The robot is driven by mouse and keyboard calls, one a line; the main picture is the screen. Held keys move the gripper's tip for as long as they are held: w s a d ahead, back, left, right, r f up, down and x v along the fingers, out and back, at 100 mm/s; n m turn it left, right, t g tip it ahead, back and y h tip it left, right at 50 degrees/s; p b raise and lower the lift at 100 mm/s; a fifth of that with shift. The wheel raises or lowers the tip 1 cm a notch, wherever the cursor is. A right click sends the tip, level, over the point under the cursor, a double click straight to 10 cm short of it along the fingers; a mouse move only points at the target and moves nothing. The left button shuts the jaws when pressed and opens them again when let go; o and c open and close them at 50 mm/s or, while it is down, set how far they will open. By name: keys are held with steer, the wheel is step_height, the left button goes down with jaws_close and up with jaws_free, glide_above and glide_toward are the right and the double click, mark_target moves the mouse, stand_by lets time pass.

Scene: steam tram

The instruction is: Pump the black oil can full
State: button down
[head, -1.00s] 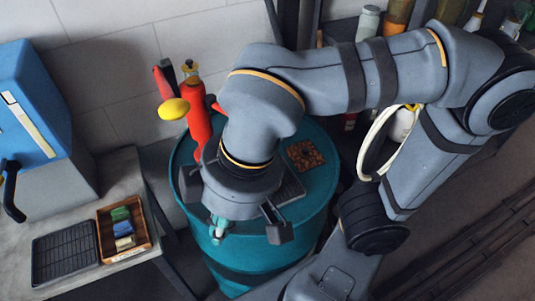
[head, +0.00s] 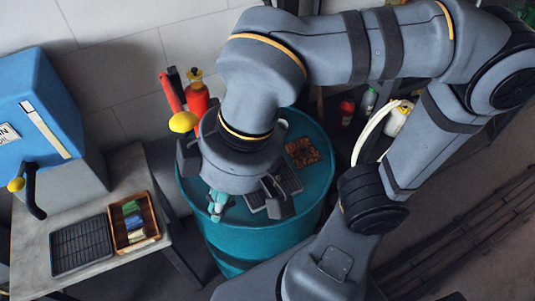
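A red pump (head: 198,100) with a yellow knob (head: 183,122) on its lever stands at the back left of the teal drum (head: 275,235). My gripper (head: 233,180) hangs over the drum top, in front of the pump, and covers the pump's lower part. Its two dark fingers are spread wide apart, one at the left and one at the front right. I see nothing held between them, but the space under the palm is hidden. I cannot make out the black oil can; my gripper may hide it.
On the drum are a black grate (head: 289,180), a patch of brown bits (head: 302,152) and a small pale-teal item (head: 217,205). At left, a bench holds a blue box (head: 40,110) with a crank, a black tray (head: 80,246) and a wooden box (head: 151,220). Bottles stand behind my arm.

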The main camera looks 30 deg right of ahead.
step_height(320, 180, up, 6)
steer(key=p, duration=0.4)
steer(key=shift+f, duration=0.1)
steer(key=shift+f, duration=0.2)
stand_by(0.6)
step_height(320, 180, down, 18)
steer(key=b, duration=1.8)
stand_by(0.9)
steer(key=shift+f+b, duration=1.9)
steer(key=shift+f, duration=0.2)
stand_by(0.8)
